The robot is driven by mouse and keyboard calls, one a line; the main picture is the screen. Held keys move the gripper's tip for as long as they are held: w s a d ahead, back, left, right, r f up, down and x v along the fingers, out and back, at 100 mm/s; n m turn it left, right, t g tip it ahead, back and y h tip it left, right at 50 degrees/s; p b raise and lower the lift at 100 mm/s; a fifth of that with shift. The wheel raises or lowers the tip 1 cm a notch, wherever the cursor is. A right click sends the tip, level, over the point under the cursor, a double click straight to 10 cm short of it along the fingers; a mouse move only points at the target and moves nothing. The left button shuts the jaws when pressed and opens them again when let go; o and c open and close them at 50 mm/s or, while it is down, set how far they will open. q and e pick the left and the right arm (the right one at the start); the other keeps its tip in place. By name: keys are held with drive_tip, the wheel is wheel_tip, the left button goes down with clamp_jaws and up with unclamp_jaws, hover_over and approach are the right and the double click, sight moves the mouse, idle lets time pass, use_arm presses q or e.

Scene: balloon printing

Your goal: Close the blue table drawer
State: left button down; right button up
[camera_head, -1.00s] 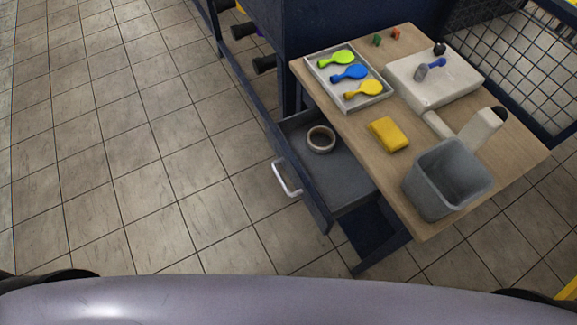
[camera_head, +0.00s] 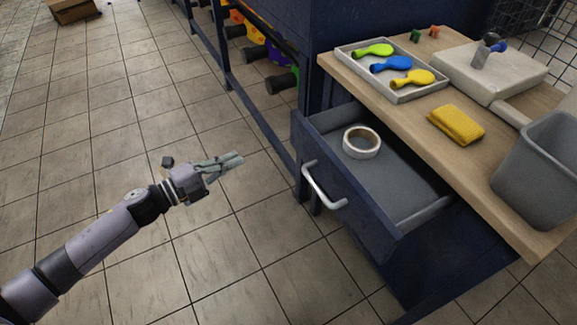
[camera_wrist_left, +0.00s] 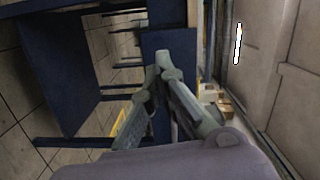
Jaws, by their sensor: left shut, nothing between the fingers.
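The blue table drawer (camera_head: 350,200) stands pulled out from under the wooden table top in the head view. Its silver handle (camera_head: 322,187) is on its front, facing left. A roll of tape (camera_head: 361,142) lies inside the drawer. My left gripper (camera_head: 238,160) is shut and empty, to the left of the drawer front and apart from the handle. The left wrist view shows its fingers (camera_wrist_left: 160,62) together, with dark blue panels beyond them. My right gripper is in neither view.
A rack with coloured items (camera_head: 262,50) stands behind.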

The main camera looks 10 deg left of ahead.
use_arm(q)
drive_tip(key=s+d+r+m+g+h+b, duration=0.1)
drive_tip(key=s+d+m+g+h, duration=0.1)
drive_tip(key=m, duration=0.1)
approach(302, 142)
drive_tip(key=shift+m, duration=0.3)
drive_tip(key=x, duration=0.7)
drive_tip(key=shift+d+r, duration=0.15)
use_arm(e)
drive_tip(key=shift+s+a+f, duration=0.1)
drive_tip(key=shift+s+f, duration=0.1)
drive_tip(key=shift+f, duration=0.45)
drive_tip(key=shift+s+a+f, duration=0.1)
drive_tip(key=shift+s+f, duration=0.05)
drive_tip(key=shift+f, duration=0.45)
use_arm(q)
drive_tip(key=shift+p, duration=0.3)
